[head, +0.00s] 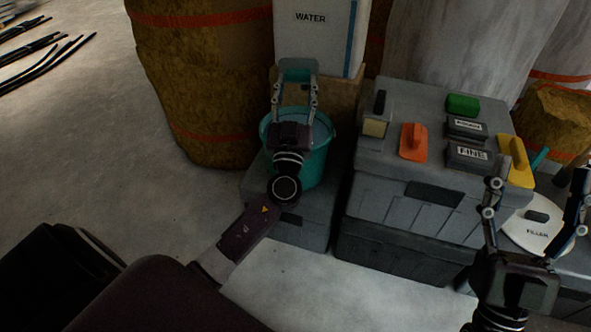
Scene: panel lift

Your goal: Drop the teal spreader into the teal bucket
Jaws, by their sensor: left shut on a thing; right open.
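The teal spreader (298,65) is between the fingertips of my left gripper (297,80), which is shut on it. It shows in front of the white water container, beyond the middle of the bucket's opening in the picture. The teal bucket (319,165) stands upright on a grey case, with water or a pale surface inside. My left gripper and wrist hide much of the bucket's opening and front. How high the spreader is above the rim is hard to tell. My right gripper (540,172) is open and empty at the right, fingers pointing up.
A white container marked WATER (311,35) stands behind the bucket. Grey stacked cases (385,190) to the right carry an orange float (413,143), a green block (462,104), grey blocks and a yellow float (515,160). A filler tub (538,232) is near my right gripper.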

